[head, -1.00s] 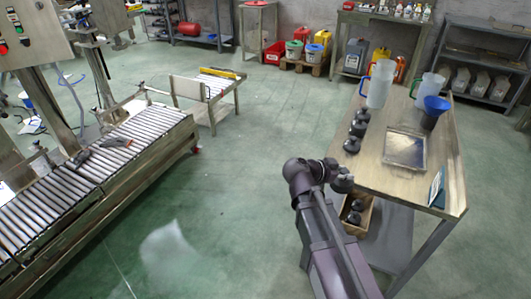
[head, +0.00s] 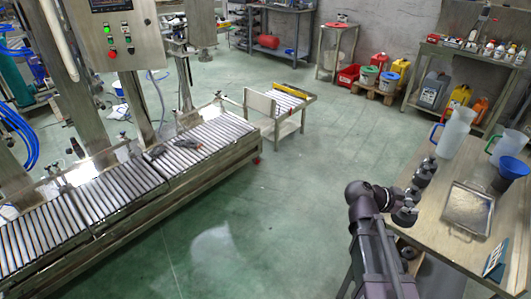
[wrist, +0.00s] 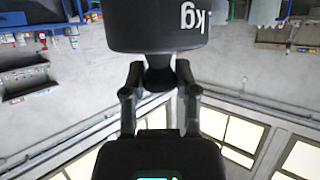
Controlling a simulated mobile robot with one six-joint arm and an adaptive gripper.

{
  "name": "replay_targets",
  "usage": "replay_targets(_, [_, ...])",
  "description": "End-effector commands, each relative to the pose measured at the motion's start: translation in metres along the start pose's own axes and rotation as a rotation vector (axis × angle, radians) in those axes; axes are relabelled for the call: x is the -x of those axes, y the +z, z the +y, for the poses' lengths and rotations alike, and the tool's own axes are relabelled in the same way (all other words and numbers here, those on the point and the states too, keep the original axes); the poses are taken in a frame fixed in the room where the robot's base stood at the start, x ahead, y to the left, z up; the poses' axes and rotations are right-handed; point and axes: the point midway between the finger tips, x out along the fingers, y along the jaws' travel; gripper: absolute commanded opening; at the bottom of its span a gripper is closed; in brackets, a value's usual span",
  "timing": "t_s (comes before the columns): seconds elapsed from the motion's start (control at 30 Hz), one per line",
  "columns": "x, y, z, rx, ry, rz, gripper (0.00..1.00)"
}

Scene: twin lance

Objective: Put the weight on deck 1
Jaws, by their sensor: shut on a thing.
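My gripper (wrist: 158,76) is shut on the knob of a black weight (wrist: 160,28) in the wrist view. The letters "kg" show upside down on the weight's side; the number is cut off. In the head view the held weight (head: 405,217) is at the end of my arm, in front of the workbench's left edge. No label for deck 1 is readable. The roller conveyor (head: 110,198), in sections under the filling columns, stands at the left, far from my gripper. Which part is deck 1 I cannot tell.
The workbench (head: 445,232) at right holds several dark weights (head: 424,172), jugs (head: 456,132), a metal tray (head: 468,208) and a blue funnel (head: 513,170). A dark tool (head: 158,152) lies on the rollers. The green floor (head: 270,220) between conveyor and workbench is clear.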

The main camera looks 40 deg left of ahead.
Motion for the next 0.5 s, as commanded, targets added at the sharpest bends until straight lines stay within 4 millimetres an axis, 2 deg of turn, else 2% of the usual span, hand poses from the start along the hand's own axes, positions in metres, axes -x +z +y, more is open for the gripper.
replay_targets(0.03, [0.005,-0.013,0.0,0.001,0.0,0.003,0.0])
replay_targets(0.1, [0.008,-0.02,0.0,0.001,0.0,0.003,0.0])
replay_targets(0.5, [0.022,-0.055,0.0,0.001,0.0,0.003,0.0])
